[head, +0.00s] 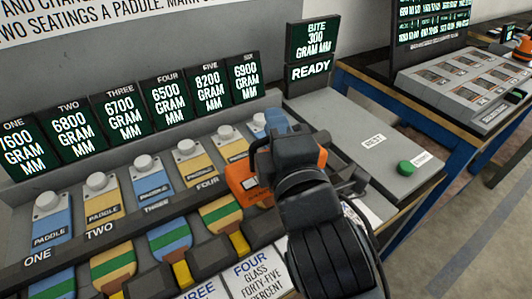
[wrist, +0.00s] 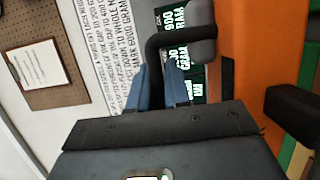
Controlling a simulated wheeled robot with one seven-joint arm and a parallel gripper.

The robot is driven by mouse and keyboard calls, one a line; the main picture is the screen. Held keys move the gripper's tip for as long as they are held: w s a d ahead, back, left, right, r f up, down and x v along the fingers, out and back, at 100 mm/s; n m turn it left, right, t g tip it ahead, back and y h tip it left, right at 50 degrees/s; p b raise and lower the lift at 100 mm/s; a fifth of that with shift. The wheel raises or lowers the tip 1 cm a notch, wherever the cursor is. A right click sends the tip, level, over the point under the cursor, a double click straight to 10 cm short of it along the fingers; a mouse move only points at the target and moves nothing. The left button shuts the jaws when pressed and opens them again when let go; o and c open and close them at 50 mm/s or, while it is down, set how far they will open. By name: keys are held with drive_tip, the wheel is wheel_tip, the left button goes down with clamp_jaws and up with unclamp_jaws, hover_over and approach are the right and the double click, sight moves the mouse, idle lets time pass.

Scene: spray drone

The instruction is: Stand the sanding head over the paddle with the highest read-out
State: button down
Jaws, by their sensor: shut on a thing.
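My gripper (head: 290,160) is shut on the orange and black sanding head (head: 248,188), which also shows as an orange body in the wrist view (wrist: 250,70). It is over the right end of the paddle row, near paddles five and six; its height above them is unclear. Paddle five (head: 232,147) is yellow and partly hidden by the sanding head. The read-out above it (head: 209,87) shows 8200, the highest I can read. Paddle six (head: 270,122) is blue, under 6900. Paddle four (head: 193,160) is yellow, under 6500. Paddle one's read-out (head: 22,147) is cut by the edge.
Paddles one (head: 52,222), two (head: 104,205) and three (head: 150,183) stand to the left. A grey box with a label reading NEST (head: 372,141) and a green button (head: 405,168) lies to the right. A display (head: 311,50) reads BITE 300 and READY. Another bench stands at the far right.

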drive_tip(key=shift+a+f, duration=0.3)
drive_tip(key=shift+a, duration=0.35)
drive_tip(key=shift+f+b, duration=0.4)
drive_tip(key=shift+f, duration=1.6)
drive_tip(key=shift+f, duration=0.15)
drive_tip(key=c, duration=1.1)
unclamp_jaws()
drive_tip(key=b+v, duration=0.1)
drive_tip(key=v, duration=1.1)
drive_tip(key=shift+b, duration=0.3)
